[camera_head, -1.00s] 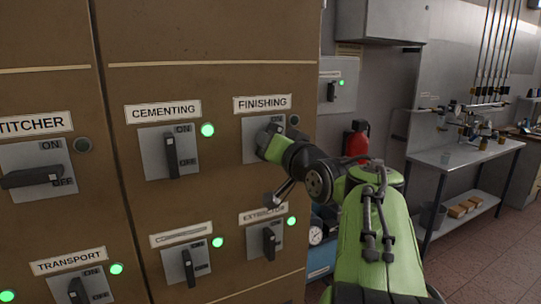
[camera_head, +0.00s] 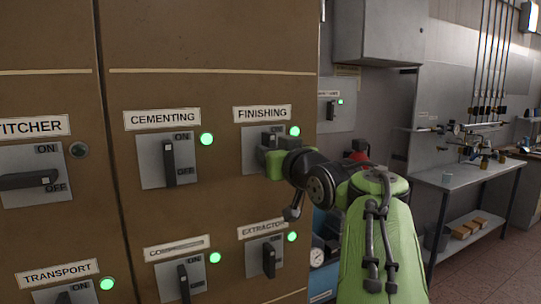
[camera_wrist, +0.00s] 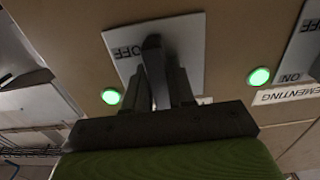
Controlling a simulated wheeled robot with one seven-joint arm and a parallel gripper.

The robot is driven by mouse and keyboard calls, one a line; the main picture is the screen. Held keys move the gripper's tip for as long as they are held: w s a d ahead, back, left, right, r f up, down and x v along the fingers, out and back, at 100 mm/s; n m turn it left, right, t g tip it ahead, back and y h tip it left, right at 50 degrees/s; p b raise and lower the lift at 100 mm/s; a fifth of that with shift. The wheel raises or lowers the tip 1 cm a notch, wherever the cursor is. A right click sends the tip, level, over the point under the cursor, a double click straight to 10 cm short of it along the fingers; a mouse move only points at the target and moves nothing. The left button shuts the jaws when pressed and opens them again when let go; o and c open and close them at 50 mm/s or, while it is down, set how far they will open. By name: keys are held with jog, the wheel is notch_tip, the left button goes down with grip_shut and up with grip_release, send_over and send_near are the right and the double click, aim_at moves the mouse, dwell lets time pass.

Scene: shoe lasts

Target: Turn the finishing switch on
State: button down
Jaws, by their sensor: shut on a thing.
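The finishing switch plate (camera_head: 250,136) is on the brown cabinet under the FINISHING label (camera_head: 262,113). The round lamp (camera_head: 295,132) at its upper right glows green. My gripper (camera_head: 268,150) is in front of the plate and hides most of the switch handle. In the wrist view my gripper (camera_wrist: 158,88) is shut on the dark handle (camera_wrist: 153,50), with one finger on each side. The plate (camera_wrist: 190,42) shows there with OFF readable, and a green lamp (camera_wrist: 111,96) is lit beside it. The handle looks upright, in line with the plate.
The cementing switch (camera_head: 169,162) is to the left, the extractor switch (camera_head: 268,258) below; both have green lamps. The stitcher switch (camera_head: 30,181) lies sideways with a dark lamp. A metal table (camera_head: 465,160) stands at the right.

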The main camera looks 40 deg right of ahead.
dwell(0.3)
jog(key=c, duration=1)
grip_release()
jog(key=shift+c, duration=0.2)
jog(key=shift+s, duration=0.1)
jog(key=v, duration=1.5)
jog(key=shift+s+a, duration=0.2)
jog(key=shift+s, duration=0.1)
